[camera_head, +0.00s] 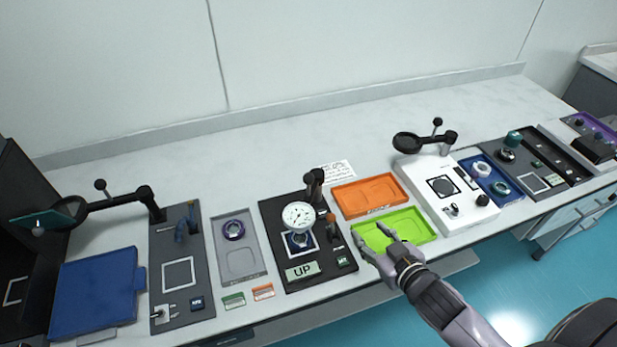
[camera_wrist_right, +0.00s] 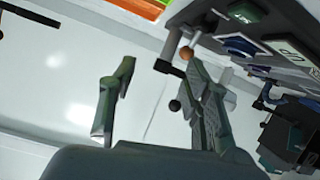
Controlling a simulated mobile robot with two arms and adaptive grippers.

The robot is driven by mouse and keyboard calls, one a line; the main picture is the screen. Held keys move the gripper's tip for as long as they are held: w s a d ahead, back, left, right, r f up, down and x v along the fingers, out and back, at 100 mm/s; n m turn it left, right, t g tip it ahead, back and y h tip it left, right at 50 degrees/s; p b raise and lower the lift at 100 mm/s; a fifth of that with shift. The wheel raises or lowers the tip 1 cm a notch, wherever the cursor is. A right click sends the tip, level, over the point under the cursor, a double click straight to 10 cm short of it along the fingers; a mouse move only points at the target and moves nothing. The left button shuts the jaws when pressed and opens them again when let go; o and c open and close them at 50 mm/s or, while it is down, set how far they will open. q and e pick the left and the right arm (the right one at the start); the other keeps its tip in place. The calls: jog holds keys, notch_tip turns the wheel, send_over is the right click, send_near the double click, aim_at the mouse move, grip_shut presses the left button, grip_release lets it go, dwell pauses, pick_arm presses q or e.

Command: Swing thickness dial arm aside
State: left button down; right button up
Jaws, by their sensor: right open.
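The thickness dial (camera_head: 298,215) is a round white-faced gauge on a black arm and post (camera_head: 314,185). It hangs over a small square stage with a ringed part (camera_head: 299,241) on a black base plate (camera_head: 285,275). A small orange-brown knob (camera_head: 331,217) sits on the arm's right side. It also shows in the right wrist view (camera_wrist_right: 186,53), close to one fingertip. My right gripper (camera_head: 372,236) is open and empty, over the lime-green tray, to the right of the dial and apart from it. Its spread fingers show in the right wrist view (camera_wrist_right: 158,62). My left gripper is out of view.
A lime-green tray (camera_head: 425,234) and an orange tray (camera_head: 346,204) lie right of the dial station. A grey tray (camera_head: 219,235) lies left of it. A white magnifier station (camera_head: 470,218) stands further right. The table behind the stations is mostly clear.

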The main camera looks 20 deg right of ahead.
aim_at(308, 179)
jog(key=shift+w+a+r+n+t+y, duration=0.7)
jog(key=shift+r+n+t+y, duration=0.4)
jog(key=shift+r+n+y, duration=2.25)
jog(key=shift+m+y, duration=0.55)
jog(key=shift+m, duration=0.3)
jog(key=p+x, duration=0.1)
jog(key=x, duration=0.4)
jog(key=p+x, duration=0.1)
jog(key=x, duration=0.5)
jog(key=f+p+x, duration=0.1)
jog(key=x, duration=0.5)
jog(key=shift+s+a+p, duration=0.1)
jog(key=shift+a+p, duration=0.05)
jog(key=shift+p, duration=0.25)
jog(key=shift+c, duration=0.6)
grip_shut()
